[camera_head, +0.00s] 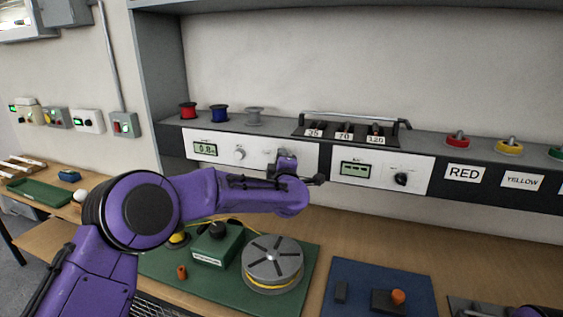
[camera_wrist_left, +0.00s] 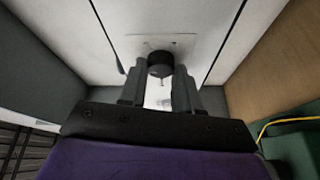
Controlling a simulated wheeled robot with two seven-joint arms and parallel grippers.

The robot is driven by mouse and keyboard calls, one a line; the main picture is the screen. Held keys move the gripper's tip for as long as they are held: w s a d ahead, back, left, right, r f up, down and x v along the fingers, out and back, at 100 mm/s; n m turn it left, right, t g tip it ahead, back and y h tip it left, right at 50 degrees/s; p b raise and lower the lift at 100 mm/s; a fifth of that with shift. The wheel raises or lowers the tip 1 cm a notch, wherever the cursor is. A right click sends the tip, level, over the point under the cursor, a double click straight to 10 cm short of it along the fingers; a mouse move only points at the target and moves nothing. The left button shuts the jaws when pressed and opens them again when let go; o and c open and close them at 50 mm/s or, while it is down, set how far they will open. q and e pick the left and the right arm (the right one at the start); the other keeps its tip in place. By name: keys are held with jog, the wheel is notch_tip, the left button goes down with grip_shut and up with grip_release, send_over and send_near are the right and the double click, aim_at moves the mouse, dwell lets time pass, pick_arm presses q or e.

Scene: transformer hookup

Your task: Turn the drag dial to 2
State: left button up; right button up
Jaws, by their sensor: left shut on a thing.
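The left white control panel (camera_head: 206,163) has a green display (camera_head: 205,149) reading about 0.8 and a pale knob (camera_head: 240,154). My left gripper (camera_head: 287,160) is at the right part of this panel, in front of another dial that its fingers mostly hide. In the left wrist view, my left gripper (camera_wrist_left: 160,88) is shut on a dark round dial (camera_wrist_left: 160,63) on the white panel face. The dial's scale marks are too small to read. My right gripper is not in view.
A second white panel (camera_head: 376,183) with a display and a black knob (camera_head: 400,179) lies to the right. Red, blue and grey spools stand on the shelf above. Below are a green mat (camera_head: 312,262) with a grey reel (camera_head: 272,262) and a green box (camera_head: 217,246).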

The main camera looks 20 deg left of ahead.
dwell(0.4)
pick_arm(q)
jog(key=o, duration=1)
jog(key=shift+o, duration=0.2)
jog(key=b+v, duration=0.3)
jog(key=v, duration=0.7)
jog(key=shift+s+b, duration=0.25)
jog(key=shift+b, duration=0.15)
jog(key=shift+d, duration=0.1)
